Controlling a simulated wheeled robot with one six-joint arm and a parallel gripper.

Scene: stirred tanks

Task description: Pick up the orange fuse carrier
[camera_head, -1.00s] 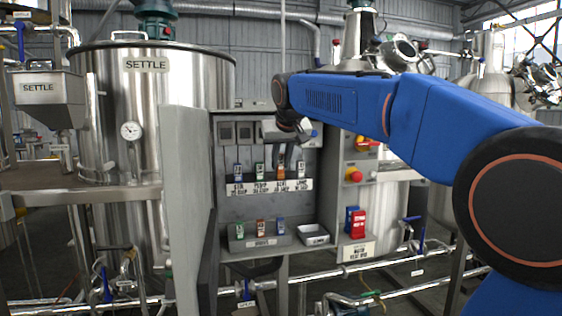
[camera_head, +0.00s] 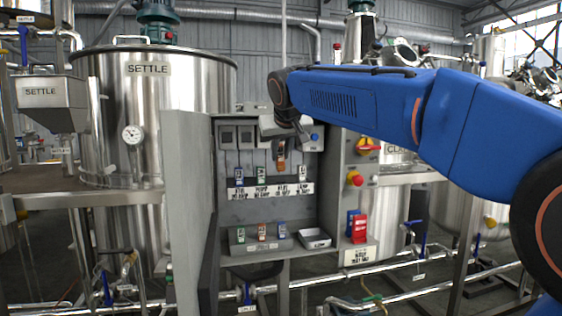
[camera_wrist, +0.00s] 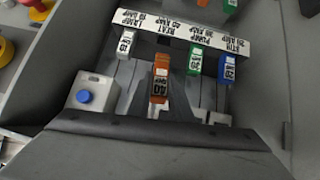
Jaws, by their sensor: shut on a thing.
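The orange fuse carrier (camera_head: 281,158) hangs in my gripper (camera_head: 282,144), above the labelled strip and higher than the carriers beside it. In the wrist view the orange carrier (camera_wrist: 161,77) is upside down, with a white label, and looks nearer than its neighbours. My gripper is shut on it; the fingertips are hard to make out. The blue carrier (camera_head: 239,175), green carrier (camera_head: 262,174) and white carrier (camera_head: 302,173) sit in the row above the label strip (camera_head: 270,190).
A lower holder (camera_head: 262,245) carries several spare carriers, one of them orange (camera_head: 262,231). A blue button (camera_wrist: 84,96) sits on a box near the row. A grey panel door (camera_head: 188,200) bounds the left side.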

